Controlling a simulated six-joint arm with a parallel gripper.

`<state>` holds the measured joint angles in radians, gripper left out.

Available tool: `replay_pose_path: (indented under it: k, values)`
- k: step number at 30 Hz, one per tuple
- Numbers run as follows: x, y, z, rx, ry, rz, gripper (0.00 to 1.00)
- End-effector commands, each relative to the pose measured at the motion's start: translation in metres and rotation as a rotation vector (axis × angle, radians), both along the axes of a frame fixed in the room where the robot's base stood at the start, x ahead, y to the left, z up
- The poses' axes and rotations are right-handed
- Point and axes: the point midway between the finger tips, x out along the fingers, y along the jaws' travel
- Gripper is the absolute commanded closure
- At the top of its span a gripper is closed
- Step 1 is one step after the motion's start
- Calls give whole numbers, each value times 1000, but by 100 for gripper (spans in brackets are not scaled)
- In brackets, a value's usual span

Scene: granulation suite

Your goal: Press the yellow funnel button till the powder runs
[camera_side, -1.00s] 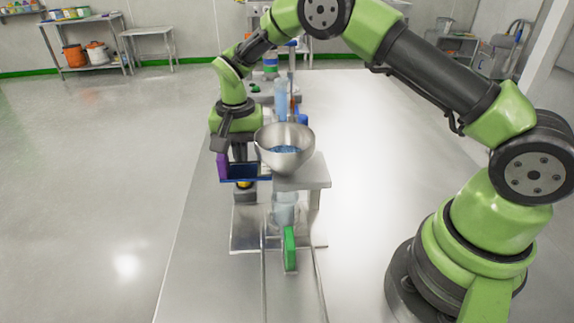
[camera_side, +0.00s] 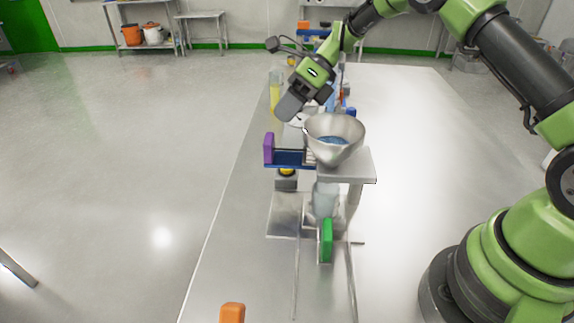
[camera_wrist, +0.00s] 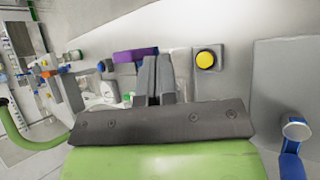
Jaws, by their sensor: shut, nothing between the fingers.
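The yellow button (camera_side: 287,171) sits on a small grey box low beside the funnel stand, partly under a blue tray. In the wrist view the button (camera_wrist: 206,59) shows clearly, right of my fingers. The steel funnel (camera_side: 347,149) rests on its stand with blue powder (camera_side: 333,140) inside. A clear container (camera_side: 325,199) stands below it; I cannot tell whether powder is in it. My gripper (camera_side: 287,110) is shut and empty, tilted, above and apart from the button, left of the funnel rim. Its fingertips (camera_wrist: 158,60) are close together in the wrist view.
A purple block (camera_side: 268,148) stands at the left end of the blue tray (camera_side: 289,160), close below my gripper. A green block (camera_side: 326,241) is at the stand's front. An orange object (camera_side: 232,313) is nearer the camera. The bench's right side is clear.

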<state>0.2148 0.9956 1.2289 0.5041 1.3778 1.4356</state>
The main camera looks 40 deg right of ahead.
Motion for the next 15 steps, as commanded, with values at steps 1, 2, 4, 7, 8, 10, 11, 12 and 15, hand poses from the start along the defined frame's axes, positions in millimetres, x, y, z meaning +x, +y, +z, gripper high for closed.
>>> replay_pose_path:
  k: [1, 2, 4, 7, 8, 10, 11, 12, 15]
  values:
    - [0, 0, 0, 3, 2, -4, 100]
    - [0, 0, 0, 3, 3, -5, 100]
    - [0, 0, 0, 2, 2, -3, 100]
    - [0, 0, 0, 2, 1, -1, 100]
    - [0, 0, 0, 1, 2, -1, 100]
    - [0, 0, -2, 1, 1, 0, 100]
    - [0, 0, -3, 1, 1, 0, 100]
    - [0, 0, -5, 1, 3, 0, 100]
    - [0, 0, -15, 1, 3, -1, 100]
